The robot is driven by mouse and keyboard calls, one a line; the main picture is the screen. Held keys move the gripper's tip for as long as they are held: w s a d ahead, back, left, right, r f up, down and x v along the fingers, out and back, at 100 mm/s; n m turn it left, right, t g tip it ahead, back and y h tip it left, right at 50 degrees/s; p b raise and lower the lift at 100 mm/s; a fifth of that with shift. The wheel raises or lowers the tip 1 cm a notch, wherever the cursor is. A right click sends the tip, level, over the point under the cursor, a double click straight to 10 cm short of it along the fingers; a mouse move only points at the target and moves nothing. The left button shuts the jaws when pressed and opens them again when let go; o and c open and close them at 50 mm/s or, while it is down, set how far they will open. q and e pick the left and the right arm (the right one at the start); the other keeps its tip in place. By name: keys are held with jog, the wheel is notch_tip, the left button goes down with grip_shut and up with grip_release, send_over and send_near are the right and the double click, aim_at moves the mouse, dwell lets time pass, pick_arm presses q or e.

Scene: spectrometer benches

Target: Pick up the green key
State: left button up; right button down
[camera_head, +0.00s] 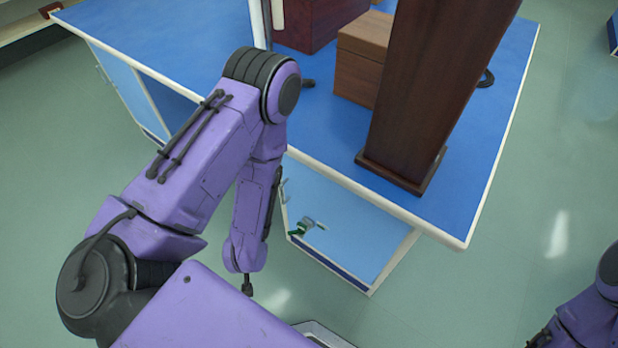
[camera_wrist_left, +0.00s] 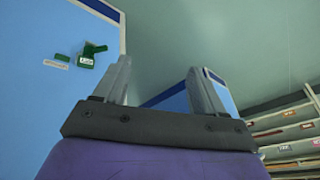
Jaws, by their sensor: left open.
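The green key (camera_head: 298,229) shows small at the lower front of the blue cabinet, beside a small grey part. In the left wrist view the green key (camera_wrist_left: 90,52) is against the light blue panel, with a pale label on it and a small green piece beside it. How it is fixed to the panel I cannot tell. My left gripper (camera_wrist_left: 157,66) is open and empty, its two grey fingers spread. The key is to the left of the fingers and apart from them. In the head view I cannot make out the left fingers. Only part of my right arm shows; its gripper does not.
The blue bench top (camera_head: 335,135) carries a tall dark wooden piece (camera_head: 430,85) and a brown box (camera_head: 358,65). Its cabinet (camera_head: 350,235) has a light blue front. Green floor (camera_head: 480,300) is clear to the right. Shelves (camera_wrist_left: 290,130) stand at the right in the wrist view.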

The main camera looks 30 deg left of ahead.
pick_arm(q)
jog(key=w+f+m+b, duration=0.2)
jog(key=w+f+b, duration=0.5)
jog(key=w+b, duration=0.15)
jog(key=m+h+b, duration=0.3)
jog(key=h+b, duration=0.1)
jog(key=b, duration=0.4)
send_near(302, 225)
jog(key=f, duration=0.1)
jog(key=shift+t, duration=0.3)
jog(key=x, duration=0.1)
jog(key=b+x, duration=0.1)
jog(key=x, duration=0.1)
jog(key=b+x, duration=0.1)
jog(key=shift+a+f, duration=0.2)
jog(key=shift+a, duration=0.15)
jog(key=b+x, duration=0.4)
jog(key=x, duration=0.1)
jog(key=shift+s+d+f+b, duration=0.1)
jog(key=shift+d+b, duration=0.15)
jog(key=shift+b, duration=0.15)
jog(key=shift+f, duration=0.2)
jog(key=shift+r, duration=0.15)
pick_arm(e)
notch_tip(302, 225, down, 27)
jog(key=shift+s, duration=0.15)
pick_arm(q)
jog(key=c, duration=1.1)
